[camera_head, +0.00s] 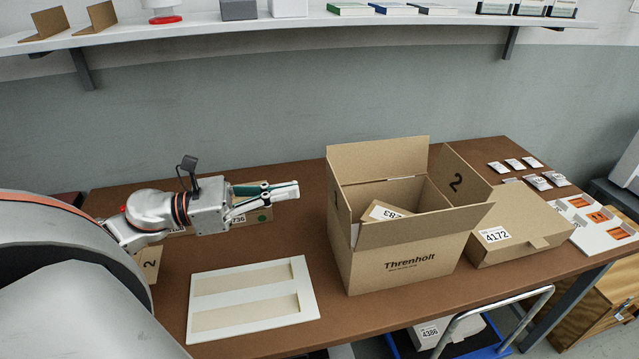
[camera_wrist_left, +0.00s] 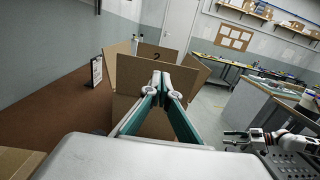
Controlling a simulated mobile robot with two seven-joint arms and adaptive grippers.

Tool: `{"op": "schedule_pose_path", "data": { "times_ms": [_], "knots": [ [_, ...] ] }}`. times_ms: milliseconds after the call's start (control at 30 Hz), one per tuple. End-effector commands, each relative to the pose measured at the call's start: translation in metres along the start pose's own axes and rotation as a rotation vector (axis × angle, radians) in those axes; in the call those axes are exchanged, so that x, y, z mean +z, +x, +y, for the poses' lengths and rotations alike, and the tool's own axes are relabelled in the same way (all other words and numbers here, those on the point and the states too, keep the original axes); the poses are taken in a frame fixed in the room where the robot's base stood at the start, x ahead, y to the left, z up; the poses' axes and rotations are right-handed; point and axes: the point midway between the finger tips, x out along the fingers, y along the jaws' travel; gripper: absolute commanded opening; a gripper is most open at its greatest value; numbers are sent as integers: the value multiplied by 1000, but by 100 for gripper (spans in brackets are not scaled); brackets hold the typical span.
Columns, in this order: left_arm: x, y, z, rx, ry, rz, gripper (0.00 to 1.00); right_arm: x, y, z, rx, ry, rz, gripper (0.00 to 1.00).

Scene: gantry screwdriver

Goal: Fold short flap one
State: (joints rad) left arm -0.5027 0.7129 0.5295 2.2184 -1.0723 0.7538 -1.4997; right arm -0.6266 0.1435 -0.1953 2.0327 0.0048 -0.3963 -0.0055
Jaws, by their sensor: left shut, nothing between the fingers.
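The brown open carton (camera_head: 405,258), marked Threnholt, stands upright on the table. Its back flap (camera_head: 378,160) stands up, the right flap (camera_head: 458,180) bears a "2", and the front flap (camera_head: 425,226) leans outward. The left flap (camera_head: 338,198) is a narrow, edge-on strip. A labelled box (camera_head: 385,211) lies inside. My left gripper (camera_head: 296,190) is shut and empty, left of the carton and apart from it. In the left wrist view its fingertips (camera_wrist_left: 161,75) point at the near flap (camera_wrist_left: 135,78). My right gripper (camera_wrist_left: 232,138) appears small there, its fingers apart.
A white tray (camera_head: 309,293) lies on the table at the front left. A flat labelled box (camera_head: 530,236) sits right of the carton, with small packets (camera_head: 515,164) and a white-orange holder (camera_head: 612,243) beyond. A shelf (camera_head: 300,23) runs along the wall above.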

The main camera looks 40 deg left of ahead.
Motion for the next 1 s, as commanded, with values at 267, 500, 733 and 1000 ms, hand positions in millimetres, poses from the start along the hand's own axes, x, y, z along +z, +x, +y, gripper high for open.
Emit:
{"op": "schedule_pose_path", "data": {
  "times_ms": [267, 500, 733, 1000],
  "knots": [
    [2, 47, 0, -2, 3, -1, 0, -2, -2, -2, -5, 6, -2, 40],
    [1, 66, 0, -1, 0, -1, 0, 1, -4, -5, -9, 11, -8, 40],
    [0, 69, 0, 1, 0, 0, 0, 1, -4, -6, -9, 14, -8, 40],
    [0, 68, 0, 1, -1, 0, 0, -2, -4, -5, -8, 13, -4, 40]
  ]
}}
